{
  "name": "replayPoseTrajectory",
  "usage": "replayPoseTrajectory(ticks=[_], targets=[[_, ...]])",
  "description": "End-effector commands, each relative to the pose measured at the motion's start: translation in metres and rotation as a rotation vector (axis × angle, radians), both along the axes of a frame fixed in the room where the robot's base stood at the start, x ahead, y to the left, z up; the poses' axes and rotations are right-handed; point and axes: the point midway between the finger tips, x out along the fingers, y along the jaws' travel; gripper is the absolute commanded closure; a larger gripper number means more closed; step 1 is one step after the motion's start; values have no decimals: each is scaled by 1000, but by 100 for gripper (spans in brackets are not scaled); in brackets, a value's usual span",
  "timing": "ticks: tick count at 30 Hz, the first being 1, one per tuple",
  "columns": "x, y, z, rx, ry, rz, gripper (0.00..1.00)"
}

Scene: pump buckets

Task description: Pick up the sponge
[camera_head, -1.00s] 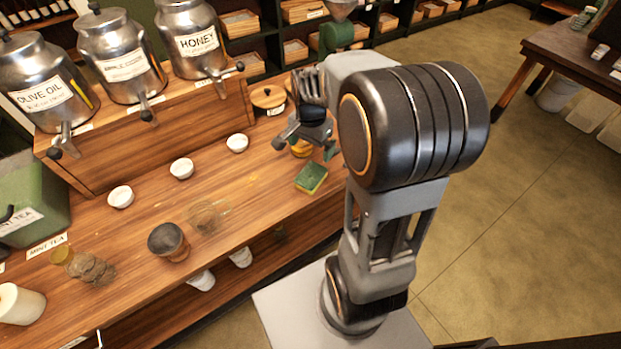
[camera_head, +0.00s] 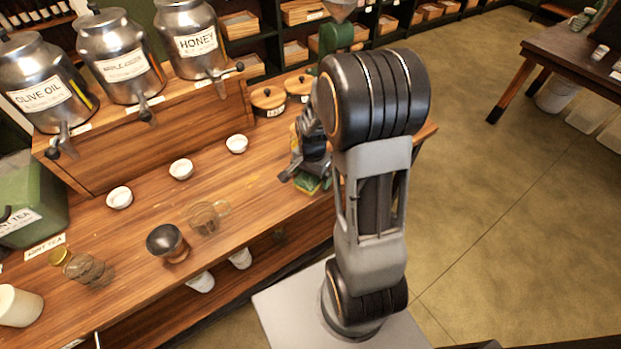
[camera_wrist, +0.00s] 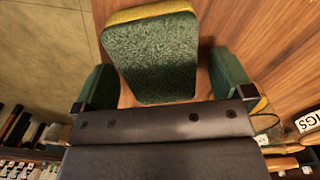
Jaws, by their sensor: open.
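The sponge (camera_wrist: 152,57) is green with a yellow layer, and lies on the wooden counter. In the wrist view it sits between the two green fingers of my open gripper (camera_wrist: 165,85), with bare wood or a gap showing at its sides. In the head view only a small part of the sponge (camera_head: 308,184) shows beneath my gripper (camera_head: 302,178), which is over it. My arm hides much of the gripper there. I cannot tell whether the fingers touch the sponge.
The counter (camera_head: 255,190) holds three small white bowls, including one (camera_head: 237,143) left of my gripper, and a glass mug (camera_head: 204,218). Lidded wooden jars (camera_head: 268,100) stand behind. Metal dispensers (camera_head: 193,40) stand on a raised shelf. The counter between bowls and sponge is clear.

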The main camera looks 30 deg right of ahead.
Motion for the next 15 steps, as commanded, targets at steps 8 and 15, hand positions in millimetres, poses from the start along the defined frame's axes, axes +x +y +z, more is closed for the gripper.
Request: replayPoseTrajectory(ticks=[8, 15], targets=[[0, 0, -5, 0, -1, 0, 1], [0, 0, -4, 0, -1, 0, 20]])
